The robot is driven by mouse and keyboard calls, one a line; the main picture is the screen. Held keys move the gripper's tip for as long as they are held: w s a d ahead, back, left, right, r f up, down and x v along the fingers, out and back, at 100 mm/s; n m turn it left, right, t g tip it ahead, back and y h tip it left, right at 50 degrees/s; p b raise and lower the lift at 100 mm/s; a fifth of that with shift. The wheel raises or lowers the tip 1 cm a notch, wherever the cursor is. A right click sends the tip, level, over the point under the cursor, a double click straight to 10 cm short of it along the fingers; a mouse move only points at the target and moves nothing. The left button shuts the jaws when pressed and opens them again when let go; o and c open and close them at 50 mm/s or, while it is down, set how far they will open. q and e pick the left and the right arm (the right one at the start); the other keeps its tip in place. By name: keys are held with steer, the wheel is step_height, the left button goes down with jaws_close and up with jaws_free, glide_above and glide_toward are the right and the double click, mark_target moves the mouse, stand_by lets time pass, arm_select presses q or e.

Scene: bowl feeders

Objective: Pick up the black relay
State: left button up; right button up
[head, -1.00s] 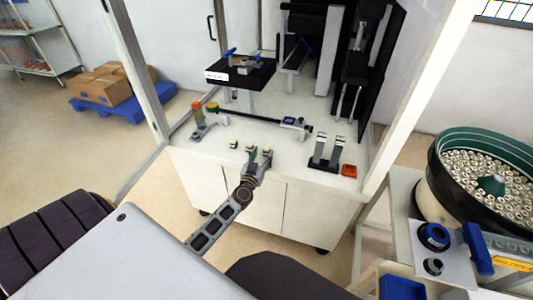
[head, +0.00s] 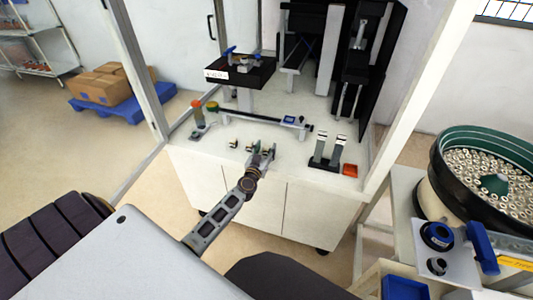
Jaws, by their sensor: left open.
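Several small dark parts with pale tops stand in a row near the front edge of the white worktop. One small part (head: 233,144) is at the left of the row, clear of the gripper. Others are beside or between the fingers of my left gripper (head: 261,153) and are partly hidden. They are too small to tell which is the black relay. The left gripper is open over the worktop's front edge, its fingers pointing away from me at the row. I cannot tell whether it touches a part. My right gripper is not in view.
Behind are a long bar fixture (head: 265,117) and a black raised platform (head: 240,73). A bowl feeder (head: 485,180) stands far right. A frame post rises at each side.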

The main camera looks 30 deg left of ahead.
arm_select(q)
steer(key=shift+w+a, duration=0.1)
steer(key=shift+w, duration=0.35)
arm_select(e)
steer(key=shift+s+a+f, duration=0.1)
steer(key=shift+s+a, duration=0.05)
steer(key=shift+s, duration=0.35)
arm_select(q)
steer(key=c, duration=1.1)
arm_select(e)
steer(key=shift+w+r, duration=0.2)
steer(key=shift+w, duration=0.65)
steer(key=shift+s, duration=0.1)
